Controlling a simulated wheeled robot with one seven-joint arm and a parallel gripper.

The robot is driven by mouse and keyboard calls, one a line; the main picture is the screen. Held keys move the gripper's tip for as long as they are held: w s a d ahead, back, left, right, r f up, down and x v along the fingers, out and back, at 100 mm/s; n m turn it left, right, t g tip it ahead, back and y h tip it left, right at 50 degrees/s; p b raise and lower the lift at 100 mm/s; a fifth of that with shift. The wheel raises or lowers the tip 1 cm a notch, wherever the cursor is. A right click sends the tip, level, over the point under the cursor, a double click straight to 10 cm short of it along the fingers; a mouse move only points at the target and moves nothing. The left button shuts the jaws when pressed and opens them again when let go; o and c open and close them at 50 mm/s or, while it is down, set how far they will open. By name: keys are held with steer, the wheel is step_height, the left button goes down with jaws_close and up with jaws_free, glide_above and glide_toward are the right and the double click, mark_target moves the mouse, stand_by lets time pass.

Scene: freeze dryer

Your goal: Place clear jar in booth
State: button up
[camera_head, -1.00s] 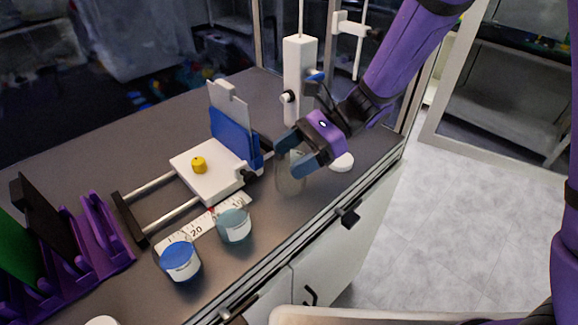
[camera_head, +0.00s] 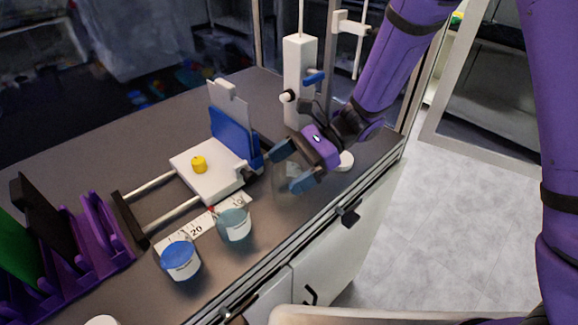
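A clear jar (camera_head: 288,178) stands on the dark bench near its front right edge, faint and partly covered by my gripper. My gripper (camera_head: 285,171) is at the jar with its two blue fingers spread apart, one on the far side and one on the near side. I cannot tell whether either finger touches the jar. A blue-lidded jar (camera_head: 181,262) and a jar with a grey-teal top (camera_head: 234,226) stand to the left. I cannot tell which part of the scene is the booth.
A white slide device (camera_head: 205,175) with rails and a blue upright plate stands left of my gripper. A white stand (camera_head: 299,80) rises behind it. A purple rack (camera_head: 85,255) is at far left. A white round piece (camera_head: 345,161) lies to the right.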

steer(key=shift+r, duration=0.1)
steer(key=shift+w+d+r, duration=0.15)
steer(key=shift+d, duration=0.05)
steer(key=v, duration=1.1)
steer(key=shift+w+d, duration=0.15)
steer(key=shift+d, duration=0.05)
steer(key=shift+r, duration=0.1)
steer(key=s+d+r+n+t+h, duration=0.5)
steer(key=s+d+r, duration=0.4)
steer(key=d, duration=0.3)
steer(key=s+d+r+n+t+h, duration=0.6)
steer(key=s+d+r, duration=0.3)
steer(key=d, duration=0.3)
steer(key=shift+s+d+n+t+h, duration=0.15)
steer(key=shift+s+n+t+h, duration=0.15)
steer(key=shift+n+t, duration=0.2)
steer(key=shift+c, duration=0.4)
